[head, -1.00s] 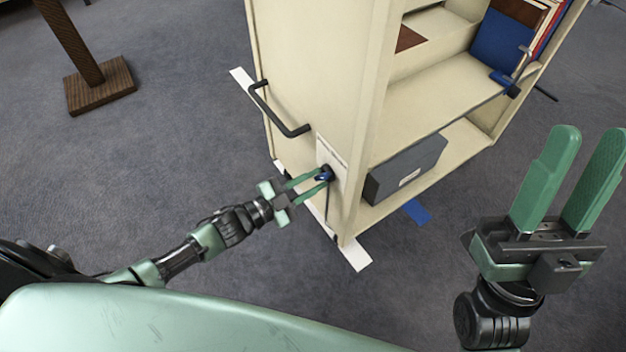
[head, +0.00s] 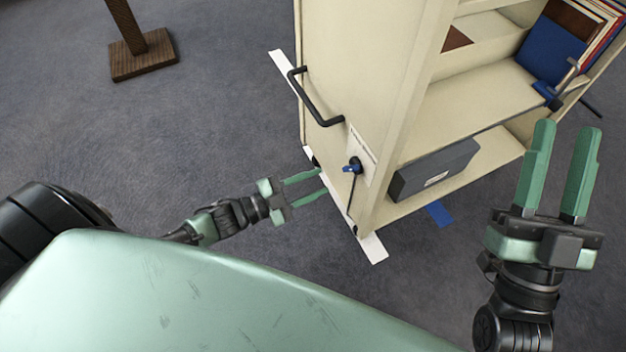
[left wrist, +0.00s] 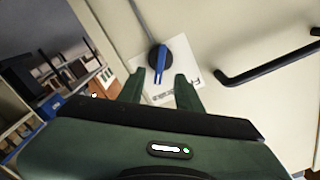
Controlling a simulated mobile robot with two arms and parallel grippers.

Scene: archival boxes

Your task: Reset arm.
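My left gripper (head: 311,187) is open and empty, a little to the left of the cream cart's end panel (head: 340,60). A small blue knob (head: 351,167) on a dark round base sits on a white label plate on that panel. In the left wrist view the blue knob (left wrist: 160,66) lies beyond and between my open fingertips, apart from them. My right gripper (head: 564,135) is open and empty at the right, fingers pointing up, in front of the cart's lower shelf.
A black handle (head: 318,105) juts from the end panel. A dark grey box (head: 434,170) lies on the lower shelf, and books (head: 555,50) stand on the upper one. White floor strips (head: 372,248) run by the cart. A wooden post base (head: 145,57) stands at far left. Carpet between is clear.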

